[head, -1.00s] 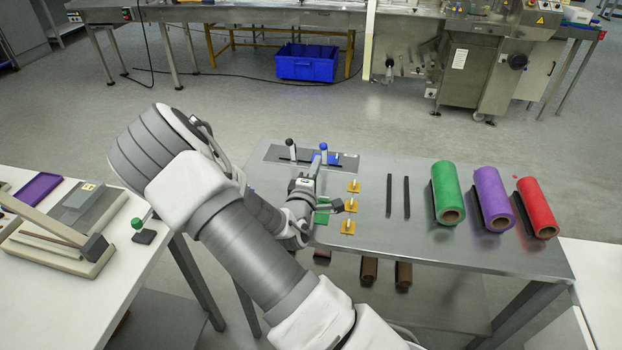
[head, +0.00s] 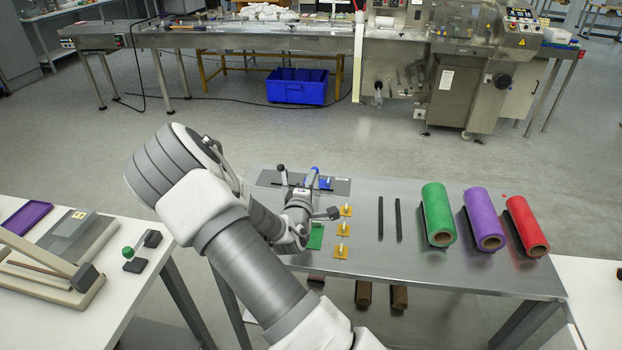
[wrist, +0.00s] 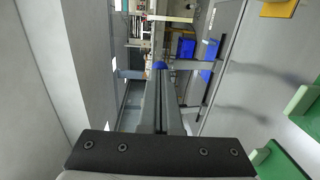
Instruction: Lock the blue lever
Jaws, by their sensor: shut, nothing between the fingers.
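The blue lever (head: 315,171) stands on a dark plate (head: 345,186) at the far left of the steel table, with a blue base piece beside it. My gripper (head: 307,185) is shut and empty, close to the lever and partly covering it. In the wrist view the shut fingers (wrist: 165,95) point away from the camera, and the lever's blue knob (wrist: 160,65) shows just past their tips. I cannot tell whether they touch. A second lever with a black knob (head: 281,168) stands to the left on the same plate.
Two black bars (head: 380,218) and green (head: 437,214), purple (head: 484,218) and red (head: 525,225) rolls lie farther right. A white table (head: 150,290) stands at left.

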